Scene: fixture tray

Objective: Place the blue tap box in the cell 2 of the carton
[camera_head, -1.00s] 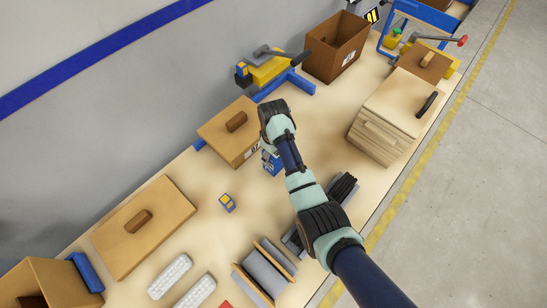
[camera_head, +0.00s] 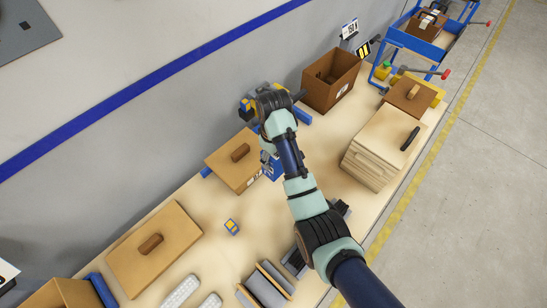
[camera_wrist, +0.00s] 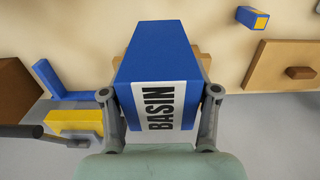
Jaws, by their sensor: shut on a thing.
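My gripper (camera_wrist: 161,105) is shut on a blue box (camera_wrist: 158,55) with a white label reading BASIN. The box sits between both fingers in the wrist view. In the head view the blue box (camera_head: 273,168) is partly hidden by my arm, beside a tan lidded box (camera_head: 236,160). An open brown carton (camera_head: 333,78) stands at the back, right of my gripper. Another open carton (camera_head: 60,293) is cut off at the lower left. Their cells and cell numbers cannot be made out.
A small blue-and-yellow box (camera_head: 231,227) lies on the table. A tan box with a handle (camera_head: 152,248) is at left, a wooden case (camera_head: 380,146) at right. A yellow-and-blue vise, mostly hidden by my arm, stands near the wall; its yellow part (camera_wrist: 75,121) shows in the wrist view.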

